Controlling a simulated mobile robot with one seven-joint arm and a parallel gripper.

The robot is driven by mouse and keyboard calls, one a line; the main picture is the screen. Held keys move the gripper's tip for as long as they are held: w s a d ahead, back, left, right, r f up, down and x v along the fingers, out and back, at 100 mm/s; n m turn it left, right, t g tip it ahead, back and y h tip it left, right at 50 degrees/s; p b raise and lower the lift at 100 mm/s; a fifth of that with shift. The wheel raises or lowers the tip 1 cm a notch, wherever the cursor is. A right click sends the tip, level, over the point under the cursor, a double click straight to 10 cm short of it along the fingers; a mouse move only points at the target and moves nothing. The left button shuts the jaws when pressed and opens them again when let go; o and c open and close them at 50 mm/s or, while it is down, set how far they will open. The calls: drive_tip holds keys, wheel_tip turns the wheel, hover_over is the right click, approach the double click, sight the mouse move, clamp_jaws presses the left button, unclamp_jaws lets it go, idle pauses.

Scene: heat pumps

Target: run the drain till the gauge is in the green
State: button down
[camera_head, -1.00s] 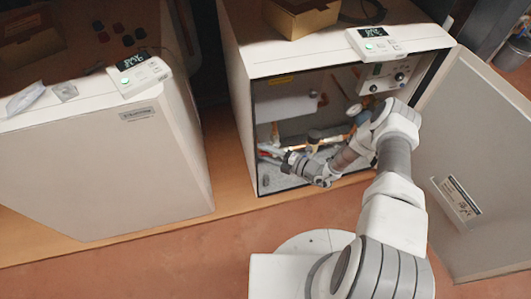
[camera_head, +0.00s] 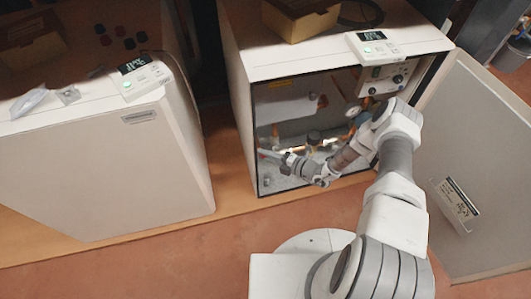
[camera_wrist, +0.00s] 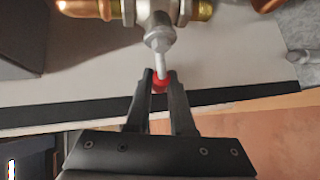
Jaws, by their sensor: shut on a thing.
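The heat pump cabinet (camera_head: 236,60) on the right stands open, with copper pipes and fittings inside. In the wrist view, a metal drain valve (camera_wrist: 158,38) sits on a brass and copper pipe. Its stem ends in a small red handle (camera_wrist: 160,82). My gripper (camera_wrist: 160,78) is shut on this red handle, one black finger on each side. In the head view, my gripper (camera_head: 270,154) is low at the cabinet's left inner side. A round gauge (camera_head: 354,111) shows beside my arm. Its needle and colours are too small to read.
The open door (camera_head: 475,150) stands to the right of my arm. A control panel (camera_head: 373,46) and a cardboard box (camera_head: 300,18) rest on the cabinet top. A second, closed cabinet (camera_head: 130,170) stands at the left. The reddish floor in front is clear.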

drive_tip(key=n+h+p, duration=0.1)
drive_tip(key=p, duration=0.1)
drive_tip(key=f+n+h+p, duration=0.1)
drive_tip(key=h+p, duration=0.1)
drive_tip(key=shift+w+d+f+p, duration=0.1)
drive_tip(key=shift+d+f+p, duration=0.05)
drive_tip(key=shift+d+p, duration=0.2)
drive_tip(key=shift+w+d+f+n+h+p, duration=0.15)
drive_tip(key=shift+f+n+h+p, duration=0.35)
drive_tip(key=shift+h+p, duration=0.4)
drive_tip(key=c, duration=0.8)
unclamp_jaws()
drive_tip(key=shift+d, duration=0.1)
drive_tip(key=p+v, duration=0.5)
drive_tip(key=v, duration=1.2)
drive_tip(key=shift+d, duration=0.15)
